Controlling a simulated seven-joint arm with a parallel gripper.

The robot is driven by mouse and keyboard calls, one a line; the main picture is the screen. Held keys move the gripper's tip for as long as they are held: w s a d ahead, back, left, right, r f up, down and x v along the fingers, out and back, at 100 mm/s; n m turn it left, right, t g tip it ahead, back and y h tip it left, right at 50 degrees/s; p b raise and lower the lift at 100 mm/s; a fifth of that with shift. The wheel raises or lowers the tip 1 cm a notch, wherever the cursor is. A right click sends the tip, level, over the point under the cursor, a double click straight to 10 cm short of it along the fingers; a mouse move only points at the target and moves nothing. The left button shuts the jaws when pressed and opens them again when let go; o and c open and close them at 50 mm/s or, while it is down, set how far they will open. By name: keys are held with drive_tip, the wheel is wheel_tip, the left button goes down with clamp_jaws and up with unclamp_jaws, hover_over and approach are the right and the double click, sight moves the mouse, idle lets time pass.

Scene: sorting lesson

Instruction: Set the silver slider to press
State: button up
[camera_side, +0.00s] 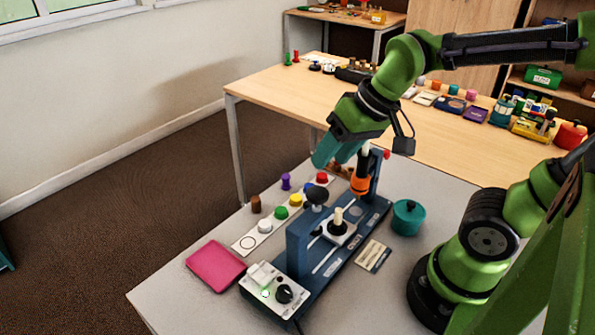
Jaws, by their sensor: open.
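A long blue fixture (324,275) stands on the grey table with a pale rail along it. The silver slider (347,238) sits about mid-rail and bears a cream peg (338,215) on a dark round base. To its front left is a blue upright (297,248) with a black knob (317,196) above it, which looks like the press. At the far end is another blue upright with an orange part (360,184). The labels on the fixture are too small to read. My gripper (333,158) is open, above and behind the slider, apart from it.
A white control box (272,290) with a black dial is at the fixture's front end. A strip with several coloured pegs (281,213) and a pink pad (215,266) lie to the left. A teal pot (407,218) and a small card (372,256) are to the right.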

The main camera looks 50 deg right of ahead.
drive_tip(key=w+a+f+n+g+h, duration=0.1)
drive_tip(key=w+f+n+g+h, duration=0.35)
drive_tip(key=w+n+g, duration=0.55)
drive_tip(key=n+t, duration=0.2)
approach(308, 203)
drive_tip(key=shift+h, duration=0.35)
drive_tip(key=x, duration=0.8)
drive_tip(key=shift+a+f, duration=0.15)
drive_tip(key=shift+f, duration=0.15)
drive_tip(key=shift+c, duration=0.2)
clamp_jaws()
drive_tip(key=shift+a, duration=0.1)
